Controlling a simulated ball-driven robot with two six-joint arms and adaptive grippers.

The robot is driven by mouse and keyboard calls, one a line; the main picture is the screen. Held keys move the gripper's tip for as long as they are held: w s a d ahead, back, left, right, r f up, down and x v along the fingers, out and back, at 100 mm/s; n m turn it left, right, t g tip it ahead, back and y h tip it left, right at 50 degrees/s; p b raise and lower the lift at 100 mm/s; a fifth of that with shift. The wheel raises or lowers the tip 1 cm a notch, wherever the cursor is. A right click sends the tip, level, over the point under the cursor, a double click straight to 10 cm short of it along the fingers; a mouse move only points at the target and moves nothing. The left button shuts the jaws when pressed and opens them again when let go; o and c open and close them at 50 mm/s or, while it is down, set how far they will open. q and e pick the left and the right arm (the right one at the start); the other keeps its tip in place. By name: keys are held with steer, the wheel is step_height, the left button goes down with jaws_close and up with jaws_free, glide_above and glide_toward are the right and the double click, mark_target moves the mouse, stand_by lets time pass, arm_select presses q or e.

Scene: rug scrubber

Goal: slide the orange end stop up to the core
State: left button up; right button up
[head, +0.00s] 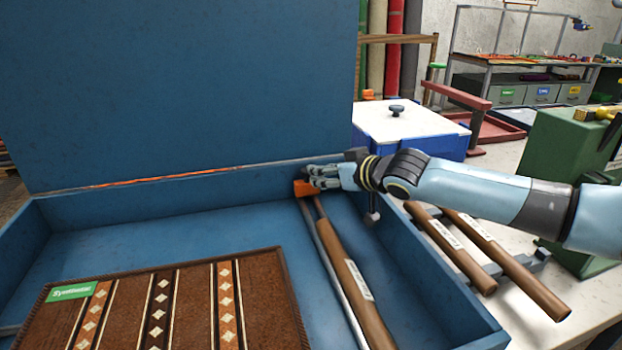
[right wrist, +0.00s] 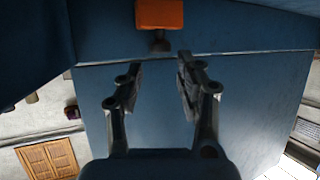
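The orange end stop (head: 303,188) is a small block at the far end of a thin metal rail (head: 332,262) inside the blue box. The brown core (head: 354,283), a long cylinder with a white label, lies along the rail's right side. My right gripper (head: 318,177) is just right of the end stop and partly hides it. In the right wrist view the gripper (right wrist: 158,68) is open with nothing between its fingers. The end stop (right wrist: 160,14) is at the top there, beyond the fingertips. Contact cannot be told. My left gripper is not in view.
A rug (head: 190,290) with a green label lies in the box, left of the rail. The raised blue lid (head: 180,90) stands behind. Outside, two brown rollers (head: 450,250) (head: 510,265) rest on a rack at right. A white-topped blue box (head: 400,122) and green case (head: 565,150) stand beyond.

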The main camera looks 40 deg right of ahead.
mark_target(307, 182)
steer(key=b+x, duration=0.2)
steer(key=x, duration=0.3)
steer(key=shift+w+f, duration=0.15)
steer(key=shift+w, duration=0.2)
jaws_close()
